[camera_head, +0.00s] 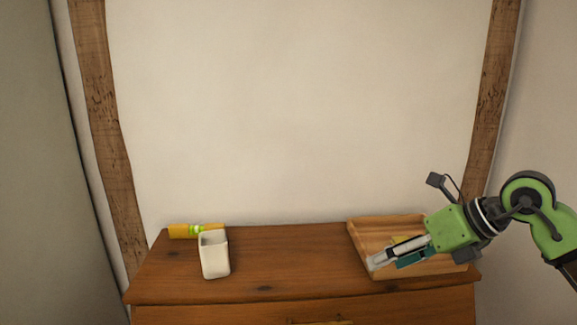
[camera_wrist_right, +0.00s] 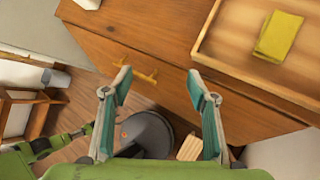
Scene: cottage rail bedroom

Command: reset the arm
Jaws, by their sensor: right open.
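My right arm comes in from the right in the head view. Its green right gripper (camera_head: 384,259) is in front of and over the wooden tray on the dresser. In the right wrist view the right gripper (camera_wrist_right: 158,82) has its two teal-padded fingers spread wide, with nothing between them. Beyond the fingertips are the dresser front and the floor.
The wooden dresser (camera_head: 283,265) carries a wooden tray (camera_head: 363,222) at right, holding a yellow item (camera_wrist_right: 278,36). The dresser top's middle is clear. A wall rises behind.

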